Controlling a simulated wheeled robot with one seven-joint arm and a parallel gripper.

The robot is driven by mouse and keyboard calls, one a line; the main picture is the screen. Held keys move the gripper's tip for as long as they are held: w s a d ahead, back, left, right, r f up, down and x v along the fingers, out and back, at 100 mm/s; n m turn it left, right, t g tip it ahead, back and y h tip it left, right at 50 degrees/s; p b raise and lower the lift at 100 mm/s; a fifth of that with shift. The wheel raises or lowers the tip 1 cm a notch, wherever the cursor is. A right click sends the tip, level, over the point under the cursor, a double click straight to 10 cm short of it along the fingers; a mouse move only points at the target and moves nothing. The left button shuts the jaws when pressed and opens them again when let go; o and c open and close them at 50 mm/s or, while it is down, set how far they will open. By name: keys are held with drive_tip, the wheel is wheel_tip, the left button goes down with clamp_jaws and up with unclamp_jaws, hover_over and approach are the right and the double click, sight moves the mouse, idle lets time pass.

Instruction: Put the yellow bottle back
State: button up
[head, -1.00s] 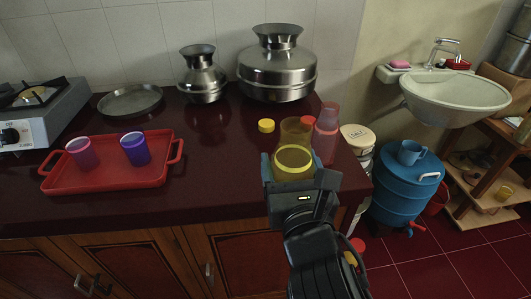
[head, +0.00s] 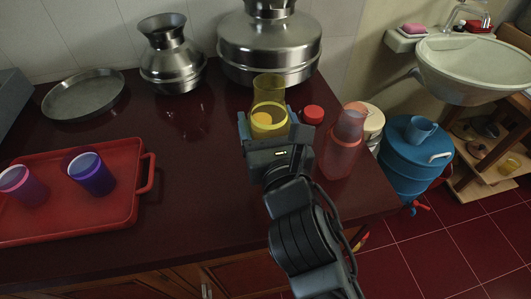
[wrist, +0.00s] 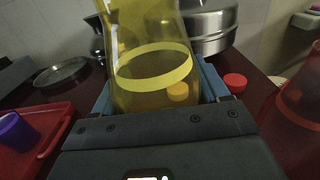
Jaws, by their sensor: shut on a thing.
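The yellow bottle (head: 270,88) is see-through, uncapped and looks upright above the right part of the dark red counter. My gripper (head: 268,126) is shut around its lower body, with a finger on each side. The bottle also fills the middle of the wrist view (wrist: 150,48). A yellow cap shows through the bottle's wall in the wrist view (wrist: 178,91), lying on the counter behind it. Whether the bottle's base touches the counter is hidden by my gripper.
A red bottle (head: 342,145) stands close right of my gripper, and a red cap (head: 313,114) lies between them. Steel pots (head: 268,45) stand behind. A red tray (head: 125,210) with two cups is at left. The counter's front and right edges are near.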

drive_tip(key=shift+f+b, duration=1.05)
drive_tip(key=shift+f, duration=2.4)
drive_tip(key=shift+f, duration=0.1)
drive_tip(key=o, duration=1.5)
drive_tip(key=shift+s, duration=0.15)
drive_tip(key=b+v, duration=0.1)
drive_tip(key=v, duration=1)
drive_tip(key=shift+s+d, duration=0.2)
drive_tip(key=shift+s, duration=0.15)
